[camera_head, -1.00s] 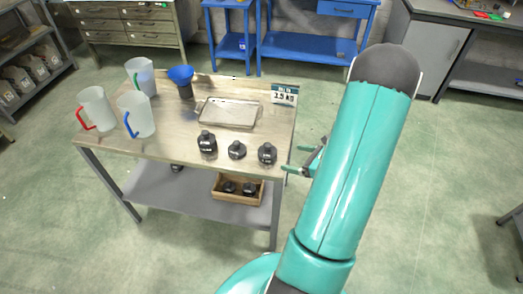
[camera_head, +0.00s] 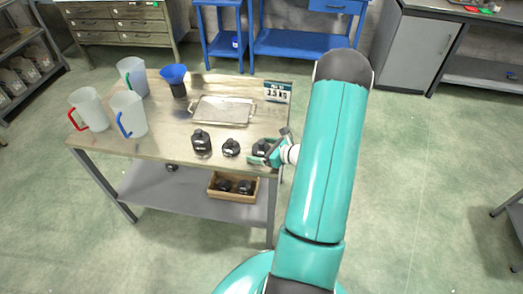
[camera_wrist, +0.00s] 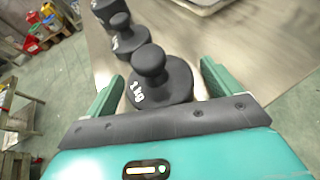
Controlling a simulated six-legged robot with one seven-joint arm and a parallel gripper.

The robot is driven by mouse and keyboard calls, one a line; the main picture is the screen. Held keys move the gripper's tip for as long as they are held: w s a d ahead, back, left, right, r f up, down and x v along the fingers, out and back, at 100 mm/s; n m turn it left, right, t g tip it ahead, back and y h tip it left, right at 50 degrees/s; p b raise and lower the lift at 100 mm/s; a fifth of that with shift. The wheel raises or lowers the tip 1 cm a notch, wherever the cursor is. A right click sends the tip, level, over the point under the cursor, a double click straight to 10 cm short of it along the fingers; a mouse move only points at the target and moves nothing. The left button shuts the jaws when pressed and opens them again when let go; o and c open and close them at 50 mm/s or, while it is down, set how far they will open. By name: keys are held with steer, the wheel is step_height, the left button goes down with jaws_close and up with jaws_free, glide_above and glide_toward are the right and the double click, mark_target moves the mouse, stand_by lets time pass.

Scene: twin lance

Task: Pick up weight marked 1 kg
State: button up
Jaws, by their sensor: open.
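The weight marked 1 kg (camera_wrist: 160,80) is black with a round knob, upright on the table. In the wrist view it stands between the two open green fingers of my gripper (camera_wrist: 160,90), with no visible grip on it. In the head view my gripper (camera_head: 268,156) is at the table's front right corner, at the rightmost weight (camera_head: 261,147), which it partly hides. Two more black weights stand to its left: a smaller one (camera_head: 231,147) and a larger one (camera_head: 201,142). The wrist view shows them behind it.
A metal tray (camera_head: 222,121) lies behind the weights, with a sign reading 3.5 KG (camera_head: 278,92) at back right. Several jugs, one with a red handle (camera_head: 89,108), and a blue funnel (camera_head: 174,75) stand left. A wooden box (camera_head: 222,194) with weights sits on the lower shelf.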

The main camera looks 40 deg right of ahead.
steer(key=c, duration=1.8)
steer(key=shift+c, duration=0.2)
steer(key=shift+r, duration=0.25)
